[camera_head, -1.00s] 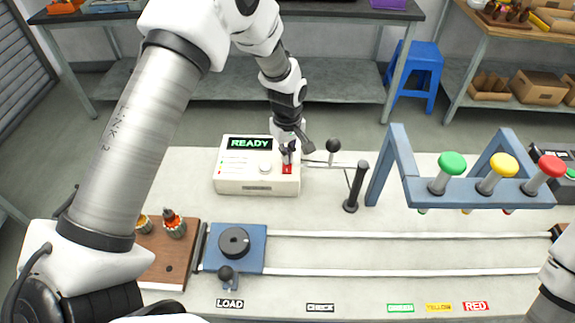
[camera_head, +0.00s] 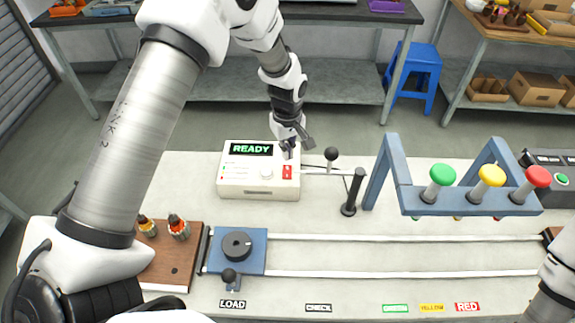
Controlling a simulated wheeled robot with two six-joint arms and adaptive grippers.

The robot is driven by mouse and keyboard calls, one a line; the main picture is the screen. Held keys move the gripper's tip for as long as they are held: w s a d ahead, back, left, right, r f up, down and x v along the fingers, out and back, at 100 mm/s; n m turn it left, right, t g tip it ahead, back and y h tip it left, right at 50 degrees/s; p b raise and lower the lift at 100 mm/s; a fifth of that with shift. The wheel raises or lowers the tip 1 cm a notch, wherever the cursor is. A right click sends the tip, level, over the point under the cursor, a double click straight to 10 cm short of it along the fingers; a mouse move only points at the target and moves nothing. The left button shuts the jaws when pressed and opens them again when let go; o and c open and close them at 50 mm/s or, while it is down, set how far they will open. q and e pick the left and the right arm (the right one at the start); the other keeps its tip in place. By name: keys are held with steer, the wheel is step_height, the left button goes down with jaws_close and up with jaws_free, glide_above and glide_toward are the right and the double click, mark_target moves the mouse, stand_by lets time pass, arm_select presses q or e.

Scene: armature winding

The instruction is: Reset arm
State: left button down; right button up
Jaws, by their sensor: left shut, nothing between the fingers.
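My left arm comes in from the left and reaches over the white table. Its gripper (camera_head: 289,152) is shut and empty, at the upper right corner of the cream control box (camera_head: 258,178). The box has a green READY display (camera_head: 251,149), a white knob and a red switch (camera_head: 287,172). The fingertips are just above the red switch; I cannot tell whether they touch anything. Part of my right arm shows at the lower right edge, but its gripper is out of view.
A black post (camera_head: 353,192) and a ball-ended lever stand right of the box. A blue frame (camera_head: 410,197) holds green, yellow and red knobs. A blue block (camera_head: 255,254) with a black disc sits at the left of two white rails. A brown board (camera_head: 172,262) carries two wound parts.

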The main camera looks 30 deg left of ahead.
arm_select(q)
steer(key=shift+r+p, duration=0.7)
steer(key=shift+r, duration=0.5)
